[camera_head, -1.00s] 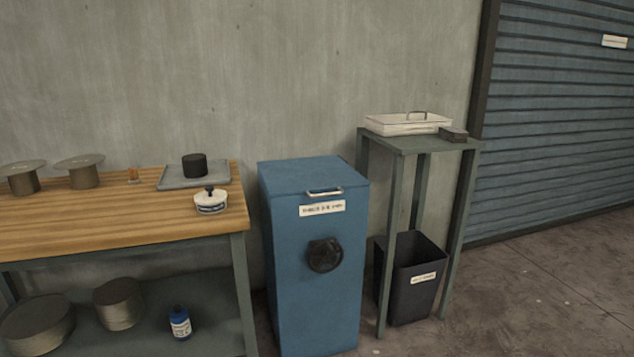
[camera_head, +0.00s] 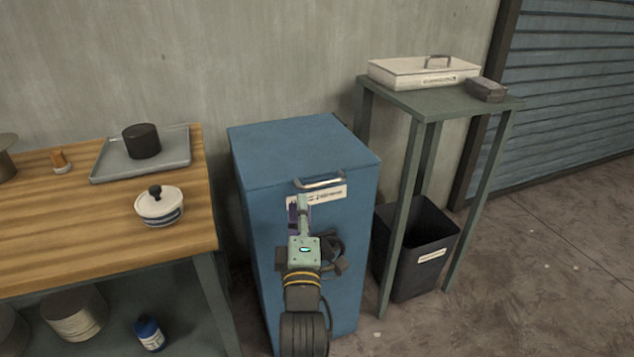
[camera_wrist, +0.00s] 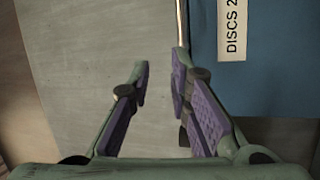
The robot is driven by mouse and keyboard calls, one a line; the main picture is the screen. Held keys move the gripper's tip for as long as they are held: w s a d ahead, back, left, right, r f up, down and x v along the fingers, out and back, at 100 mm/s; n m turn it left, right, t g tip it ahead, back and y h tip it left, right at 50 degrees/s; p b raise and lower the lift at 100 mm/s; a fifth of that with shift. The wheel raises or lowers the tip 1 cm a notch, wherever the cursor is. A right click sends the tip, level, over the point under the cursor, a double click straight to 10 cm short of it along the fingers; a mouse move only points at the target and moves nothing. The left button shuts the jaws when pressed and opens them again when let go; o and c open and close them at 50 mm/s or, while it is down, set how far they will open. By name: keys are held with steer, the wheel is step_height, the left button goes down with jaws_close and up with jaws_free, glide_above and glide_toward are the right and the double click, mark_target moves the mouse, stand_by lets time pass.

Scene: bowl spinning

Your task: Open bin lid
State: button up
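The blue bin (camera_head: 300,160) stands upright in the middle of the head view, its flat lid (camera_head: 290,145) down. A metal bar handle (camera_head: 320,182) is at the lid's front edge, above a white label (camera_head: 325,196). My gripper (camera_head: 300,203) is in front of the bin, fingers pointing up just below the handle's left part. In the wrist view my gripper (camera_wrist: 159,63) is open, with a gap between its purple-padded fingers. The handle (camera_wrist: 181,22) shows as a thin bar near the right fingertip; I cannot tell whether they touch.
A wooden workbench (camera_head: 100,245) stands left, with a grey tray (camera_head: 173,163), black cylinder (camera_head: 141,140) and lidded pot (camera_head: 160,207). Right is a tall stand (camera_head: 440,104) with a white box (camera_head: 420,73) and small dark block (camera_head: 486,89); a black open bin (camera_head: 410,265) is beneath.

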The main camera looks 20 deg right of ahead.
mark_target(323, 185)
steer(key=d+f+g+h, duration=0.1)
steer(key=d+f, duration=0.2)
steer(key=d, duration=0.2)
steer(key=p+x, duration=0.2)
steer(key=x, duration=0.7)
steer(key=shift+w+a+r+p, duration=0.1)
steer(key=shift+w+r+p, duration=0.1)
steer(key=shift+w+p, duration=0.1)
steer(key=shift+c, duration=0.3)
jaws_close()
